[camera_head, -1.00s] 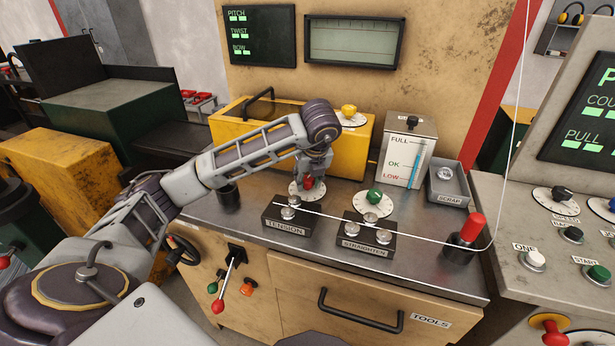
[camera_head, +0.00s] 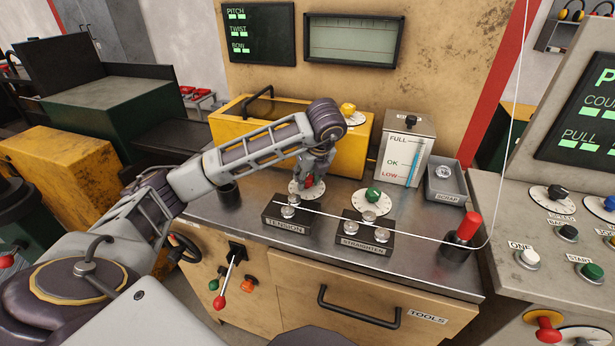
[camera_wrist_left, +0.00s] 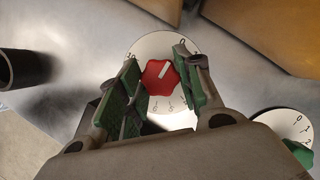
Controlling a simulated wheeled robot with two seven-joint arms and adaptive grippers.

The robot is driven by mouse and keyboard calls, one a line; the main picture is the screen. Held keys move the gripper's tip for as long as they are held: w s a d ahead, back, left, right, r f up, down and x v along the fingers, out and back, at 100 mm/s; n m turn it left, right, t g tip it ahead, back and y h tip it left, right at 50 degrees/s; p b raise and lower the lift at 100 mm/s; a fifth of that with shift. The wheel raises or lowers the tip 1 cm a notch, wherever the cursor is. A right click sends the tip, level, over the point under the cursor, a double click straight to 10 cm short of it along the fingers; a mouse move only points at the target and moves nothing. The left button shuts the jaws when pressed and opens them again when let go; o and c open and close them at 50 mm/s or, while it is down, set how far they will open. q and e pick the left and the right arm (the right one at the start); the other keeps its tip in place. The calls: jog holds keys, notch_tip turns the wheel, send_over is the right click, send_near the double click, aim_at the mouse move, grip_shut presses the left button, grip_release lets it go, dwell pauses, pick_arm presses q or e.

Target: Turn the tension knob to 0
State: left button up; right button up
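The tension knob is a red knob on a white numbered dial (camera_head: 296,188), behind the black block labelled TENSION (camera_head: 286,226). In the head view my left gripper (camera_head: 310,180) comes down over it and hides much of it. In the left wrist view the red knob (camera_wrist_left: 160,77) sits between the green pads of my left gripper (camera_wrist_left: 158,80). The pads press against its two sides, so the gripper looks shut on it. The knob's white pointer aims up and right, roughly at the 0 mark on the dial. My right gripper is not in view.
A green knob (camera_head: 373,195) on its own dial stands to the right, behind the block labelled STRAIGHTEN (camera_head: 365,240). A thin wire runs over both blocks to a red-topped post (camera_head: 466,230). A yellow box (camera_head: 345,150) stands behind the gripper. A dark cylinder (camera_head: 228,193) stands left.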

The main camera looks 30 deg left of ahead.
pick_arm(q)
jog(key=o, duration=0.4)
jog(key=shift+r, duration=0.1)
jog(key=v, duration=1.1)
jog(key=shift+r, duration=0.35)
dwell(1.5)
jog(key=shift+d, duration=0.15)
jog(key=shift+r, duration=0.1)
dwell(0.4)
notch_tip(320, 180, up, 22)
jog(key=p, duration=2.1)
jog(key=shift+f+p, duration=0.2)
jog(key=shift+p, duration=0.2)
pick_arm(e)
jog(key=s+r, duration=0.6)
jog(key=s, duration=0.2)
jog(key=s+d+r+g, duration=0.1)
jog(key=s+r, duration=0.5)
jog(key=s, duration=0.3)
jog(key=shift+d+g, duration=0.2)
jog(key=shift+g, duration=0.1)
